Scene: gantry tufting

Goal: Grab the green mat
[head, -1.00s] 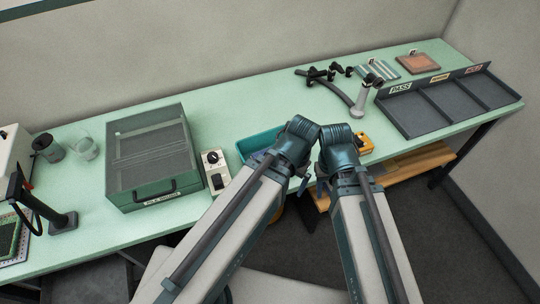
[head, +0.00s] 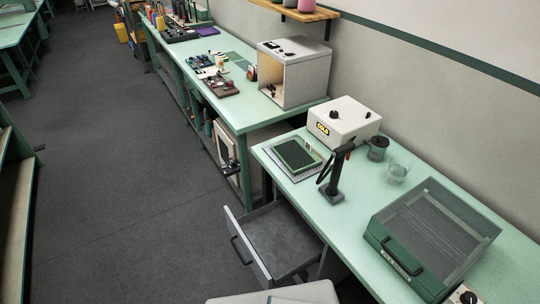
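A second flat green sheet (head: 239,60) lies on the farther bench, left of the white open-fronted box. I cannot tell for sure which of the two is the green mat. Neither of my grippers is in view.
A black stand (head: 333,194) is just right of the perforated plate. A white control box (head: 344,120), dark cup (head: 378,148) and clear beaker (head: 397,173) stand behind. A drawer (head: 272,243) is pulled out below. Floor (head: 120,180) at left is clear.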

